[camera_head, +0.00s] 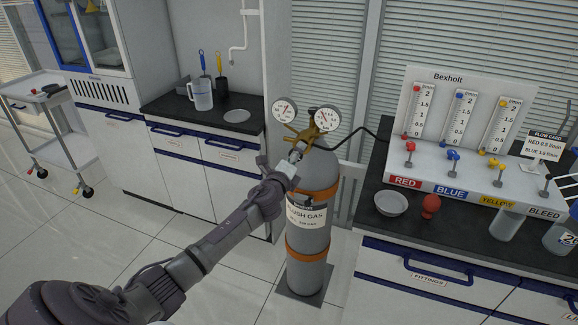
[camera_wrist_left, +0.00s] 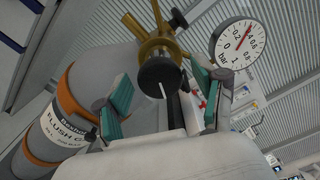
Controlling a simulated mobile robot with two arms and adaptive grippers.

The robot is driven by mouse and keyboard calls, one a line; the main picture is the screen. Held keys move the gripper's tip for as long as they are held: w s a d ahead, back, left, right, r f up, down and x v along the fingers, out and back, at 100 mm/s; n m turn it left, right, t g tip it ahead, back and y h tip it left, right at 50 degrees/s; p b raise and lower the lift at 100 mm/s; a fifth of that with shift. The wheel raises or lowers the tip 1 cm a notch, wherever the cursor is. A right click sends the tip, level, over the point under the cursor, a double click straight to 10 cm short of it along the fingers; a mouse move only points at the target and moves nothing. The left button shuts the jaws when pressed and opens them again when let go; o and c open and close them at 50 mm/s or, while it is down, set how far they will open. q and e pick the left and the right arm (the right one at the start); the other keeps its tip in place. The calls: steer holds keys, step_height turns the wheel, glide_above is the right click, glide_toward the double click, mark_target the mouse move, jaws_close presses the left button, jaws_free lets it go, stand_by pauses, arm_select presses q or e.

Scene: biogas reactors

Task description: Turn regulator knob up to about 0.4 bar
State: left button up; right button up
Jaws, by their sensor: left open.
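The regulator (camera_head: 309,131) is brass and sits on top of the grey flush gas cylinder (camera_head: 309,247), with two round dials. Its black round knob (camera_wrist_left: 159,74) with a white pointer line faces the left wrist camera. My left gripper (camera_head: 292,157) is at the regulator. In the left wrist view the gripper (camera_wrist_left: 162,88) is open, its teal-padded fingers on either side of the knob with gaps showing. I cannot tell whether the knob is fully between the pads. The bar gauge (camera_wrist_left: 237,43) has a red needle towards its upper right; the exact reading is too small. My right gripper is out of view.
Right of the cylinder is a dark bench (camera_head: 382,228) with the Bexholt flow panel (camera_head: 450,112), a white bowl (camera_head: 391,204) and a red bulb (camera_head: 430,206). Behind left is a counter with a jug (camera_head: 201,95). A black hose (camera_head: 362,131) runs from the regulator.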

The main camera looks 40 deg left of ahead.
arm_select(q)
steer(key=v, duration=1.1)
steer(key=shift+s+d+f, duration=0.1)
steer(key=shift+s, duration=0.05)
steer(key=s+d+f+n+g, duration=0.1)
steer(key=s+f+n+g, duration=0.3)
steer(key=f, duration=0.8)
steer(key=s+f+n+g+h, duration=0.15)
steer(key=s+f, duration=0.45)
steer(key=f, duration=0.7)
steer(key=s+d+f+n+g+y, duration=0.1)
steer(key=s+f+n+g, duration=0.25)
steer(key=f, duration=0.85)
steer(key=s+d+f+n+g+h, duration=0.1)
steer(key=s+d+f, duration=0.4)
steer(key=s, duration=0.7)
steer(key=s+d+f+n+g+h, duration=0.1)
steer(key=s+d+f+n+g, duration=0.3)
steer(key=s+f, duration=0.4)
steer(key=s+d+f+n+g+h, duration=0.1)
steer(key=s+d+f+n, duration=0.3)
steer(key=s, duration=1.2)
step_height(320, 180, down, 3)
steer(key=shift+s+d+f+g, duration=0.2)
steer(key=shift+d+g, duration=0.6)
steer(key=shift+h, duration=0.25)
